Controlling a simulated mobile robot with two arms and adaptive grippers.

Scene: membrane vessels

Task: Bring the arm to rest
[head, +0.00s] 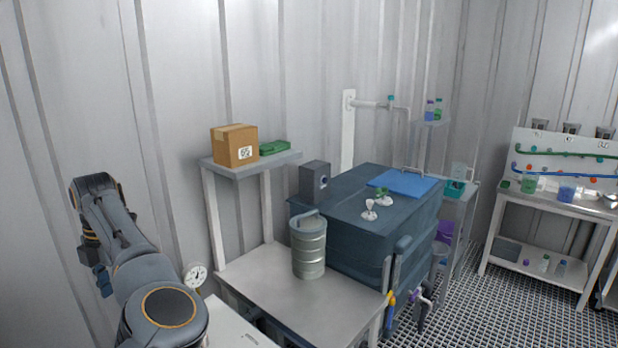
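My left arm rises at the lower left of the head view, its grey links bent, with the upper end high near the wall. Behind the arm hang dark parts that may be my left gripper (98,268). They are mostly covered by the arm, and I cannot see whether the fingers are open or shut, or whether they hold anything. My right arm and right gripper are out of the picture.
A metal table (275,285) bears a ribbed grey canister (309,250). A dark blue tank (350,230) stands beside it. A shelf (230,168) holds a cardboard box (234,146). A white bench (560,205) stands right. Grated floor (500,310) is open between.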

